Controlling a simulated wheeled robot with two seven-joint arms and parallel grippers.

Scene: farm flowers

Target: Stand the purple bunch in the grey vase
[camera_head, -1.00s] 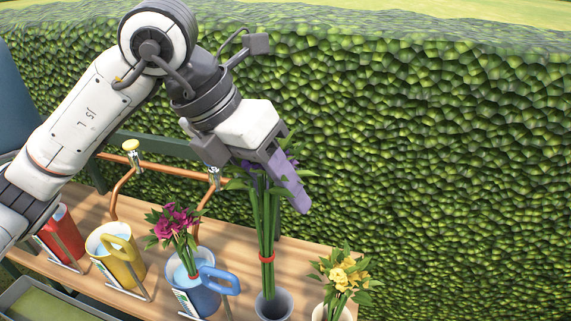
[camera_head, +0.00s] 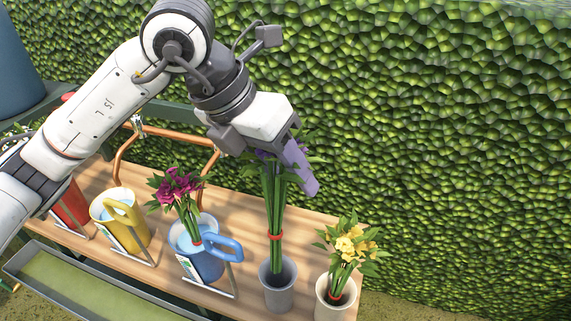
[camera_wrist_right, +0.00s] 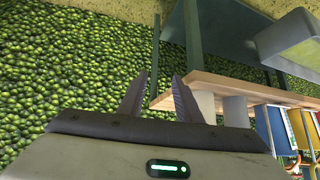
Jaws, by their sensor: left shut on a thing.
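The purple bunch (camera_head: 274,205) hangs nearly upright, its green stems tied with a red band. My left gripper (camera_head: 300,170) is shut on it near the top, and the gripper and leaves partly hide its purple flowers. The grey vase (camera_head: 279,299) stands on the wooden bench directly below. The lower stem ends reach into the vase mouth; how deep they go is hidden. In the right wrist view, my right gripper (camera_wrist_right: 158,100) is open and empty, its fingers apart in front of the hedge and bench end.
A cream pot (camera_head: 334,308) with yellow flowers stands right of the vase. Left of it are a blue can (camera_head: 197,262) with magenta flowers, a yellow can (camera_head: 121,230) and a red can (camera_head: 73,207). A copper pipe and a hedge (camera_head: 440,150) are behind.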

